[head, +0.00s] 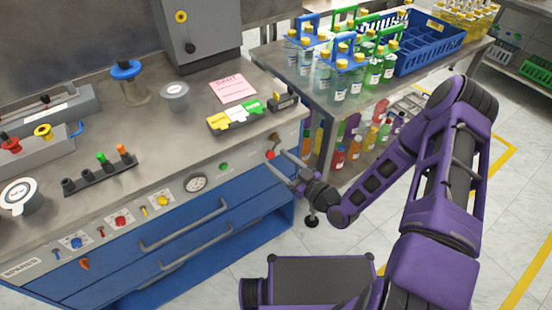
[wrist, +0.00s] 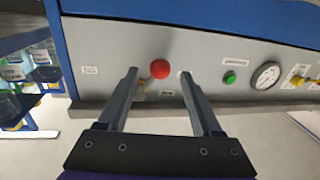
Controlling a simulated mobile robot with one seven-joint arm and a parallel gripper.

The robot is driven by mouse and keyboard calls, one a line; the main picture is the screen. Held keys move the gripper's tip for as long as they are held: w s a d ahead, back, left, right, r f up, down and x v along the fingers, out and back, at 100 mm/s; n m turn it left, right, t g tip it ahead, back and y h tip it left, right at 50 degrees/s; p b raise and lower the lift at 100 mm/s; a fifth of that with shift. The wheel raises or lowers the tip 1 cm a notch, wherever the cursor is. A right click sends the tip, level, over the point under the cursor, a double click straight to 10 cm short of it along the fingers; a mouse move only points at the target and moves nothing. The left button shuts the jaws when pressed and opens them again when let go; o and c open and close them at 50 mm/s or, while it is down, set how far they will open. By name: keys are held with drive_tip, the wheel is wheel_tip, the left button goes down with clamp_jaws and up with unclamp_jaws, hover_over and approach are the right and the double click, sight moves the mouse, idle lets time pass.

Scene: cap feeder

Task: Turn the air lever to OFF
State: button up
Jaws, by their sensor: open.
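A red ball knob (wrist: 160,69), which looks like the air lever's handle, shows on the grey front panel in the wrist view. A short brass-coloured part shows just beside it, partly behind a finger. The knob also shows in the head view (head: 269,154) at the panel's right end. My gripper (wrist: 157,73) is open, with its two fingertips on either side of the knob; I cannot tell whether they touch it. In the head view my gripper (head: 275,161) reaches toward the panel from the right. Small labels near the knob are too blurred to read.
On the same panel are a green button (head: 224,167), a round gauge (head: 196,183) and yellow, red and blue controls farther left. Blue drawers with grey handles (head: 185,225) lie below. A table with bottles and a blue crate (head: 430,62) stands behind right. Floor at right is open.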

drive_tip(key=shift+x, duration=0.85)
clamp_jaws()
